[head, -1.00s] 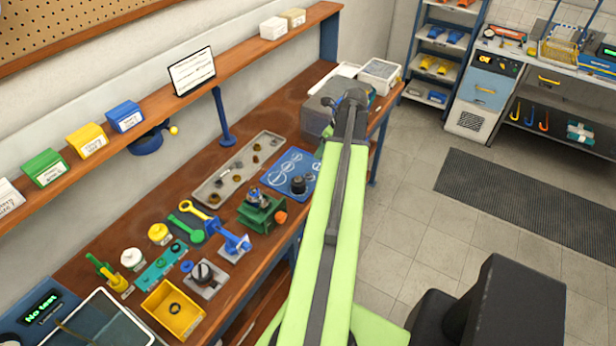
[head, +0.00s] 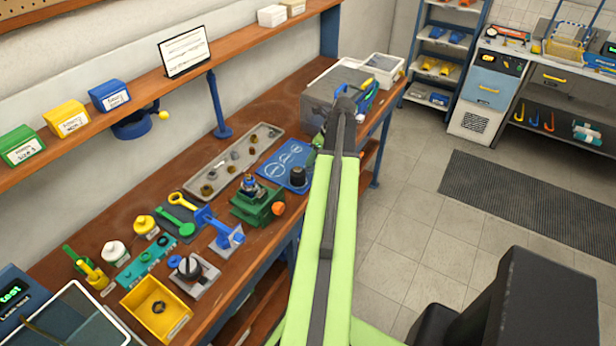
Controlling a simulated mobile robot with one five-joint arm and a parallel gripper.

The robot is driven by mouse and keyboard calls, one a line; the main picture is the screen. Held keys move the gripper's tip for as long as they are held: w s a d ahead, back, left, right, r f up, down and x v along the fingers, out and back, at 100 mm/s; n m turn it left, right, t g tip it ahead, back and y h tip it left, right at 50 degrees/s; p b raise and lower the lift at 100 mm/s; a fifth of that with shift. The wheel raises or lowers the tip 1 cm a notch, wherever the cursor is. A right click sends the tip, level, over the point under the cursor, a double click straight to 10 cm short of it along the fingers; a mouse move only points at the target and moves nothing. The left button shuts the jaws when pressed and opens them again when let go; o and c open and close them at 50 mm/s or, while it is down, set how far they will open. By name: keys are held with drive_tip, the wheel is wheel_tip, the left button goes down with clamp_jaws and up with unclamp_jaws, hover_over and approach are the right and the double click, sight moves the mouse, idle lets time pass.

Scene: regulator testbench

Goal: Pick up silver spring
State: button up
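A long grey tray (head: 186,191) lies on the wooden bench and holds several small rings and metal parts. Some are brassy and some grey. They are too small for me to tell which, if any, is the silver spring. My light-green arm reaches up the right side of the bench to a dark joint. My gripper cannot be made out past that joint, so its fingers and anything in them are hidden.
A blue mat (head: 270,172) with a black knob lies right of the tray. A green vise (head: 255,208), blue fixture (head: 220,230) and yellow bin (head: 176,323) stand nearer. A grey box (head: 318,100) is at the far end.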

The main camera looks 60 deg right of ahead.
sight(311, 170)
drive_tip(key=b+x, duration=0.5)
drive_tip(key=shift+s+f, duration=0.15)
clamp_jaws()
